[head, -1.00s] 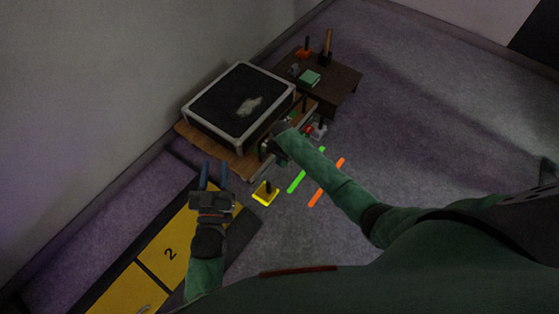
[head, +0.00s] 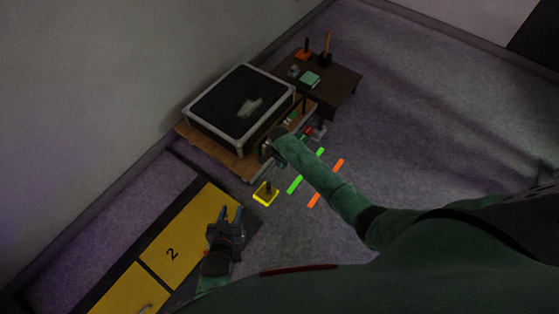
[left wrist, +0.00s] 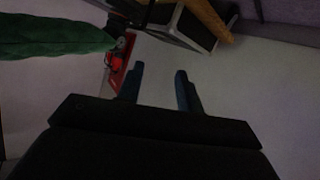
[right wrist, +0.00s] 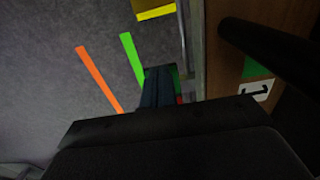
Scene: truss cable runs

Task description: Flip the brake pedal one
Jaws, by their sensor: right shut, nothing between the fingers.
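A black case with silver edges (head: 277,92) lies on a wooden board (head: 188,132). My right gripper (head: 266,150) is at the board's near right side, partly hidden by its own arm. In the right wrist view its fingers (right wrist: 158,88) are together and hold nothing. Beside them are a wooden panel (right wrist: 226,75), a green patch (right wrist: 252,67), a white label with a black mark like a 1 (right wrist: 254,91), and a thick dark bar (right wrist: 268,50). I cannot tell which part is brake pedal one. My left gripper (head: 230,212) is open and empty above the floor near the yellow panel; its fingers (left wrist: 158,85) are apart.
A yellow square base with a dark post (head: 265,194) stands on the floor. Green (head: 295,184) and orange (head: 314,200) strips lie beside it. A low dark table (head: 340,82) stands behind. A yellow panel marked 2 (head: 172,255) is at lower left. Floor at right is clear.

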